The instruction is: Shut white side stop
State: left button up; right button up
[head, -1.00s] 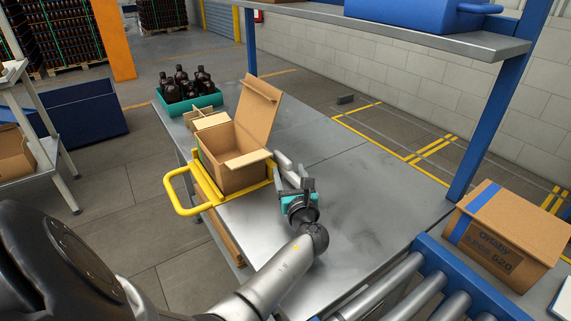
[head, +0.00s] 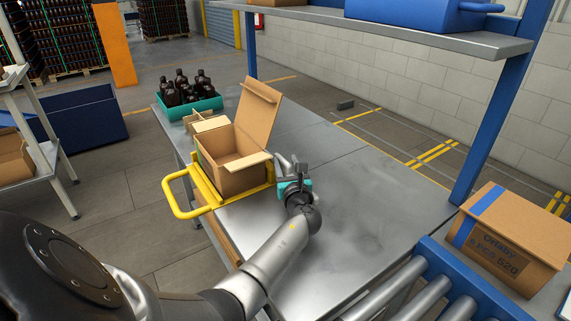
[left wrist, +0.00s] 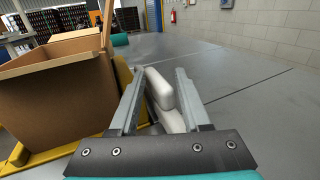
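The white side stop (left wrist: 160,92) is a rounded white bar beside the yellow fixture (head: 182,208). It stands away from the box at an angle. In the left wrist view it lies between and beyond my left gripper's fingers. In the head view my left gripper (head: 293,168) mostly hides it. The gripper is open, with a clear gap between its fingers; contact with the stop cannot be told. An open cardboard box (head: 238,179), one tall flap upright, sits in the fixture and shows at left in the wrist view (left wrist: 60,100). My right gripper is out of view.
A teal crate (head: 190,106) of dark bottles and a cardboard divider (head: 207,123) are at the table's far end. Bare metal table (head: 365,190) lies to the right. A roller conveyor (head: 410,295) and a taped box (head: 505,235) are at lower right.

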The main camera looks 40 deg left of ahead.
pick_arm(q)
jog(key=c, duration=0.6)
jog(key=shift+a, duration=0.1)
grip_shut()
jog(key=shift+s+a, duration=0.1)
